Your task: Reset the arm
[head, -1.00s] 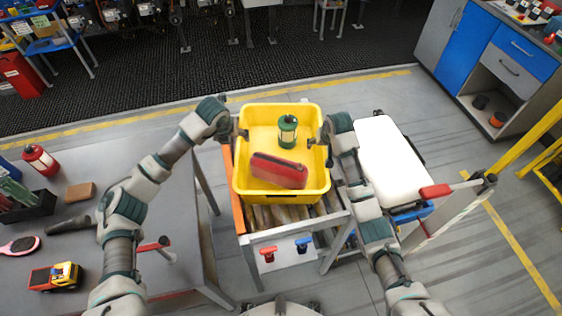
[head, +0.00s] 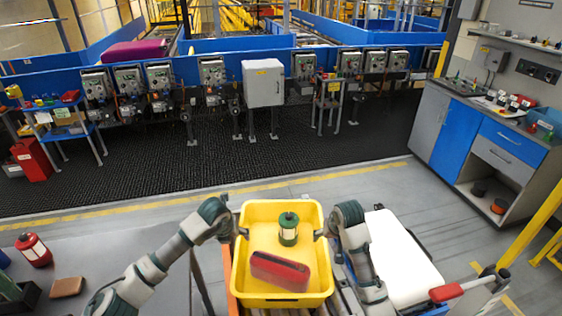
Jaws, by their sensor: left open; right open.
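My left gripper (head: 242,233) is at the left rim of the yellow tray (head: 280,207), and its fingers are small and partly hidden by the wrist. My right gripper (head: 320,235) is at the tray's right rim, also partly hidden. Both are open. I cannot tell whether either touches the rim. The tray sits on the roller conveyor (head: 290,312). In it stand a green lantern (head: 289,229) and, nearer me, a red case (head: 280,271) lying at a slant.
A grey table (head: 110,232) on the left holds a red lantern (head: 34,250) and a brown block (head: 68,287). A white panel (head: 405,262) lies right of the tray, beside a red-handled bar (head: 447,292). Open floor lies beyond the tray.

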